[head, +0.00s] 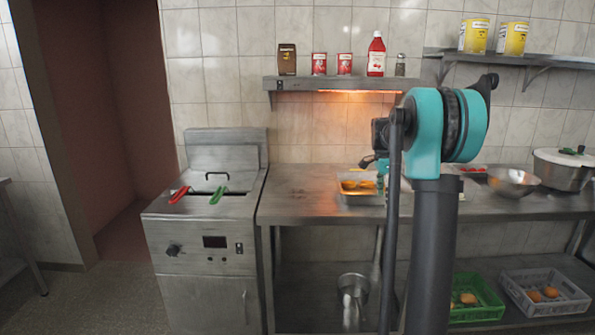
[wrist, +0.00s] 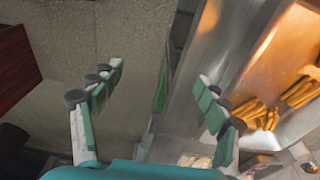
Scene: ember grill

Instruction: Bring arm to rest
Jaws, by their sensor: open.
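My gripper (wrist: 160,80) is open in the wrist view, with its two green-padded fingers spread wide and nothing held between them. Below and between the fingers are the floor and a blurred green item. In the head view my teal and black arm stands in front of the steel counter (head: 310,187), and it hides part of the counter. The gripper itself is mostly hidden there, near the right of a steel tray (head: 362,198) with golden food. That food shows as fries (wrist: 262,112) at the right of the wrist view.
A fryer (head: 215,210) with red and green handles stands left of the counter. A lit shelf (head: 330,84) holds bottles and cans above. A steel bowl (head: 513,181) and a lidded pot (head: 560,170) stand at the right. Green (head: 475,305) and grey (head: 550,300) crates sit below.

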